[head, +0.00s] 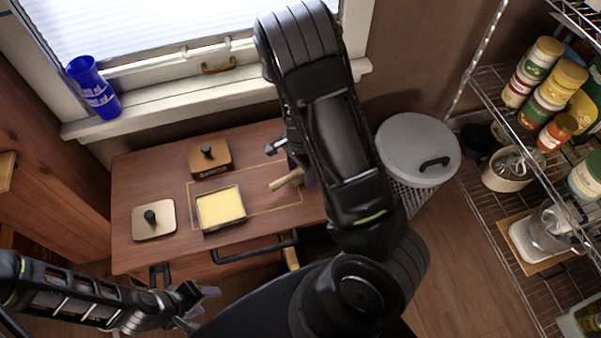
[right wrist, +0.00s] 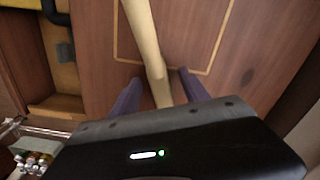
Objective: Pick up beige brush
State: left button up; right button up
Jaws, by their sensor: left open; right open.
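The beige brush (head: 285,181) lies on the right part of the wooden cabinet top, partly hidden by my right arm in the head view. In the right wrist view its beige handle (right wrist: 146,45) runs from the top edge down between the two purple fingers of my right gripper (right wrist: 158,78). My right gripper is open, with a finger on each side of the handle; I cannot tell whether either touches it. In the head view this gripper (head: 305,174) is mostly hidden behind my arm. My left gripper (head: 198,306) is open and empty, low in front of the cabinet.
A dish with yellow contents (head: 220,208), a square lid (head: 154,220) and a brown lidded box (head: 210,159) stand on the cabinet top (head: 150,180). Blue cups (head: 95,90) stand on the windowsill. A grey-lidded bin (head: 415,145) and a loaded wire rack stand right.

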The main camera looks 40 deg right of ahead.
jog(key=shift+c, duration=0.2)
grip_shut()
dwell(0.3)
